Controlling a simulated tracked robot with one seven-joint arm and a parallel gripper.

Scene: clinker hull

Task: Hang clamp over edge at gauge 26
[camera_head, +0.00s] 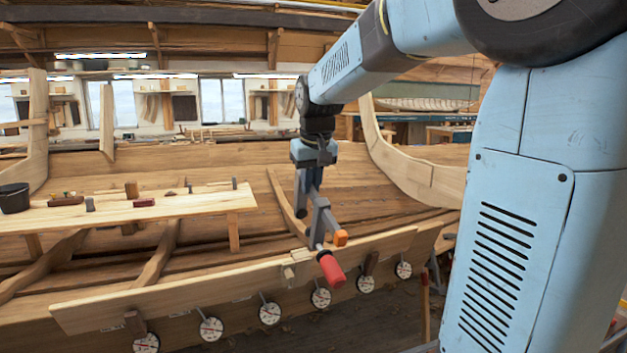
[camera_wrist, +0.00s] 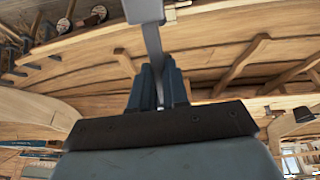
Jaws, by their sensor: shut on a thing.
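The clamp (camera_head: 322,215) has a grey bar, a red handle (camera_head: 331,268) and an orange pad (camera_head: 340,238). My gripper (camera_head: 309,184) is shut on its bar, and the clamp hangs below it. In the wrist view, my gripper's fingers (camera_wrist: 160,88) close around the grey bar (camera_wrist: 152,45). The red handle shows in front of the plank (camera_head: 200,278) at the hull's edge, above a round dial gauge (camera_head: 321,297). Gauge numbers are too small to read, so I cannot tell which is 26. Whether the clamp touches the plank is unclear.
Several more dial gauges, such as one at the left (camera_head: 211,328), line the hull below the plank. A bench (camera_head: 150,207) with tools and a black bucket (camera_head: 14,198) stands at left. A curved frame (camera_head: 405,170) rises at right.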

